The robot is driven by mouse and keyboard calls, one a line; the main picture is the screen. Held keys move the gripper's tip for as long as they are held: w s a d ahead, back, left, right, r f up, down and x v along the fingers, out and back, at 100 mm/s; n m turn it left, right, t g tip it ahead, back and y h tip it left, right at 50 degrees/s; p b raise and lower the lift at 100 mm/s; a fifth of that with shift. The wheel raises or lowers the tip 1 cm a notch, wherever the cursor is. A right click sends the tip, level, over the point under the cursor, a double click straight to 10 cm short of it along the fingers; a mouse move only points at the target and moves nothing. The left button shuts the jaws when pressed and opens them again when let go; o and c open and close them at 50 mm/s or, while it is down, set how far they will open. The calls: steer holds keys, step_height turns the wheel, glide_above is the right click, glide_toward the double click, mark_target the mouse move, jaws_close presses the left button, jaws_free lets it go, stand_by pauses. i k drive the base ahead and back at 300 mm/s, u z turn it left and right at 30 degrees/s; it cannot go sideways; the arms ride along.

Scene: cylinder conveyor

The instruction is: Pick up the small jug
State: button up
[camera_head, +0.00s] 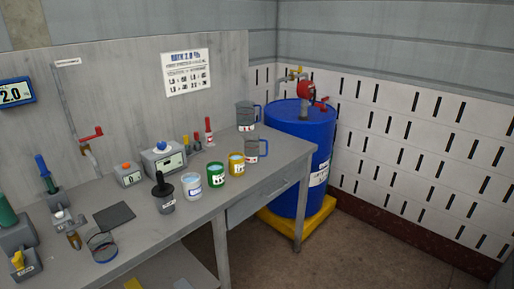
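Two grey jugs with blue handles stand at the right end of the grey workbench (200,212). The front jug (251,150) looks a little smaller than the back jug (244,115). Both have white labels too small to read, and both handles point right. The front jug is close to the yellow can (236,167) on its left. My gripper is not in view.
Several cans, including a green can (216,180) and a white can (192,187), line the bench left of the jugs. Red-topped bottles (208,132) stand behind. A blue drum (304,150) stands beyond the bench's right end. Open floor (350,255) lies at lower right.

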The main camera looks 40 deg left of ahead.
mark_target(252, 143)
steer(key=z, duration=0.05)
steer(key=i, duration=0.55)
steer(key=u, duration=0.2)
steer(key=k, duration=0.25)
steer(key=u, duration=2.95)
steer(key=i, duration=0.25)
steer(key=u, duration=0.15)
